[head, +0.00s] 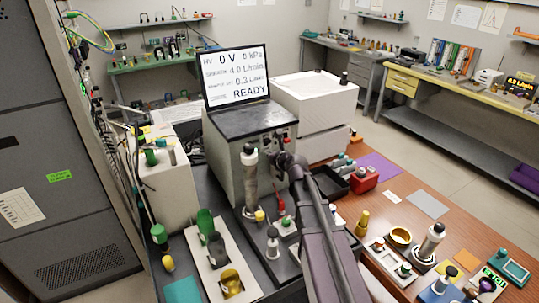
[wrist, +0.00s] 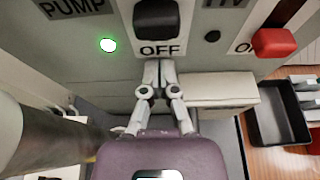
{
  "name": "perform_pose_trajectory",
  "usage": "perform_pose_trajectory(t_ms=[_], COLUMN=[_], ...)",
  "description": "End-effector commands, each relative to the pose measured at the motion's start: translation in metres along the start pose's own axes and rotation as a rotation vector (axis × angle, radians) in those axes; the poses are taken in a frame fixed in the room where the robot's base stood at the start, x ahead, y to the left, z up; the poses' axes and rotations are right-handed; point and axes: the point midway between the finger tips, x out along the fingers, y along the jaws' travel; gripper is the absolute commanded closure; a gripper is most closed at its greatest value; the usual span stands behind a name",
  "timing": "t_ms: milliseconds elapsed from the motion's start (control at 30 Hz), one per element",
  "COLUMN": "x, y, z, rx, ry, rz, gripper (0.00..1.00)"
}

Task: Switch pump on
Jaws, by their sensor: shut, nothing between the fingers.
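The pump switch (wrist: 157,17) is a black rocker on the grey instrument front, at the top of the wrist view, with "OFF" below it. A "PUMP" label (wrist: 72,5) is to its left, and the green lamp (wrist: 108,45) under that label is lit. My gripper (wrist: 158,66) is shut and empty, its tips just below the "OFF" lettering; I cannot tell whether they touch the panel. In the head view my gripper (head: 280,158) is at the front of the grey instrument (head: 232,135), and my arm hides part of the switches.
A red switch (wrist: 272,42) and a dark lamp (wrist: 212,36) sit right of the pump switch, near an "HV" label. A metal cylinder (wrist: 50,140) stands close on the left. A black tray (wrist: 280,115) is at right. The display (head: 236,77) reads "READY".

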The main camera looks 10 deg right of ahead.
Motion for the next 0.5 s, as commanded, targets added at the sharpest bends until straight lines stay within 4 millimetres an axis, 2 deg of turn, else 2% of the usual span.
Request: perform_pose_trajectory(t_ms=[100,500], x=[0.000,-0.061], y=[0.000,0.002], z=[-0.008,-0.004], rx=[0.000,0.000], ry=[0.000,0.001], rz=[0.000,0.000], gripper=[1.00,1.00])
